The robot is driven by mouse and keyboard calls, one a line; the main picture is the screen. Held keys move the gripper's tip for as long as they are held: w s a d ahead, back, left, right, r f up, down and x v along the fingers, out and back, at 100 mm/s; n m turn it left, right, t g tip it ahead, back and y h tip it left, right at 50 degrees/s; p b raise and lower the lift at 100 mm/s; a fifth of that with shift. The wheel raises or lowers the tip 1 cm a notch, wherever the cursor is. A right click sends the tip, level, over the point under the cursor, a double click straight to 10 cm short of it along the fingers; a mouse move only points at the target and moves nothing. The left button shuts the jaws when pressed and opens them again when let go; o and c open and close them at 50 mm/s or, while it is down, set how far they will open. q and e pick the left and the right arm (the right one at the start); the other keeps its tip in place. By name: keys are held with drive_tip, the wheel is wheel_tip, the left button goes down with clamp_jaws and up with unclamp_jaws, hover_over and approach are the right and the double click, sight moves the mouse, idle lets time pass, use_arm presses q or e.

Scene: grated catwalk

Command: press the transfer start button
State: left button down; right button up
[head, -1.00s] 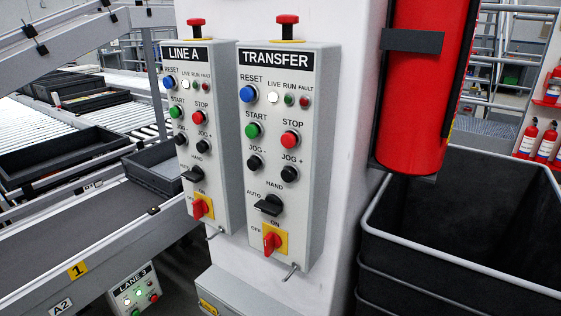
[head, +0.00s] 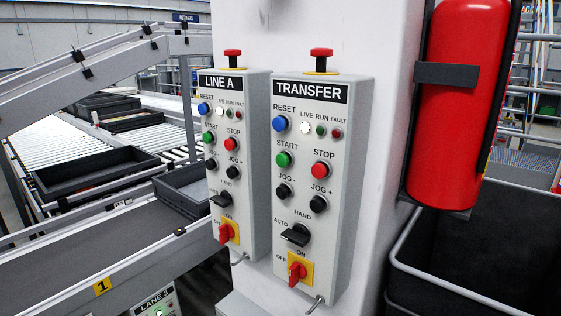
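The TRANSFER control box (head: 341,205) is a tall grey panel on a white column, at the middle right of the head view. Its green START button (head: 283,160) sits on the left side, below the blue RESET button (head: 279,124) and left of the red STOP button (head: 320,170). The white LIVE lamp (head: 305,128) looks lit; the RUN lamp (head: 320,131) is dark green. A black HAND/AUTO selector (head: 295,235) and a red switch on a yellow plate (head: 297,273) are lower down. Neither of my grippers shows in the view.
A similar LINE A box (head: 251,165) stands just left, with its own green START button (head: 208,138). A red fire extinguisher (head: 468,130) hangs at the right, above a dark bin (head: 480,245). Conveyors with dark trays (head: 95,178) fill the left.

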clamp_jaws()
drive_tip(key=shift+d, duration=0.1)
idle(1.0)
